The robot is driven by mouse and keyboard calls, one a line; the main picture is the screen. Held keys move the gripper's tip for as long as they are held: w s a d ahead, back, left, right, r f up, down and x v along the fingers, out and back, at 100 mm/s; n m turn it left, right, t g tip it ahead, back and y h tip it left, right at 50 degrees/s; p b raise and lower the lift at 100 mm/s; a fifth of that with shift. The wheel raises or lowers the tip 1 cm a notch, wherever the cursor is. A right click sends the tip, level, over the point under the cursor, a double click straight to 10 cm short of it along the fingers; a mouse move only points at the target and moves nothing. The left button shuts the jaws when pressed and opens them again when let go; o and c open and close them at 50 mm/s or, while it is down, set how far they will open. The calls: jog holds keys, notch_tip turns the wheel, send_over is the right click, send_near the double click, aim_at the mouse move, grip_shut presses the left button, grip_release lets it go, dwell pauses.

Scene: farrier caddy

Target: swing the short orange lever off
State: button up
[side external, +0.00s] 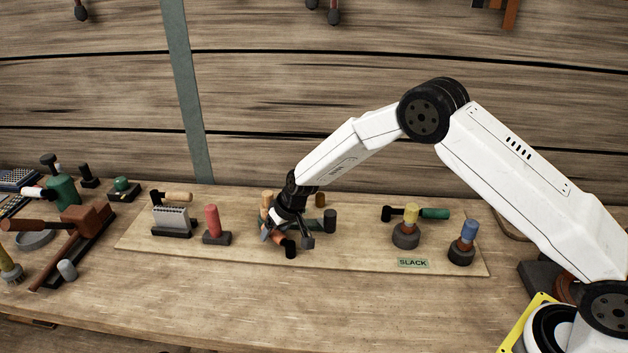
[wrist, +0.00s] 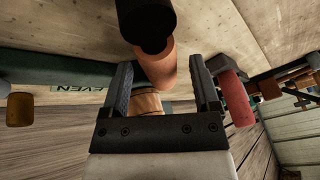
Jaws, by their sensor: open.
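The short orange lever (wrist: 157,68) has a black end cap (wrist: 146,22) and lies between my gripper's fingers in the wrist view. In the side view the orange lever (side external: 277,238) is mostly hidden behind my gripper, with its dark end low in front. My gripper (side external: 284,236) points down at the middle of the pale board. In the wrist view my gripper (wrist: 160,76) is open, one finger on each side of the lever. I cannot tell whether either finger touches it. The lever's base is hidden.
A red upright handle (side external: 212,221) and a finned grey block (side external: 172,219) stand left on the board (side external: 350,255). Yellow (side external: 411,214) and blue (side external: 469,231) knobs stand farther right, near a "SLACK" label (side external: 413,263). The front table is clear.

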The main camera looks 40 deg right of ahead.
jog(key=shift+f, duration=0.1)
grip_shut()
jog(key=shift+d, duration=0.1)
dwell(1.3)
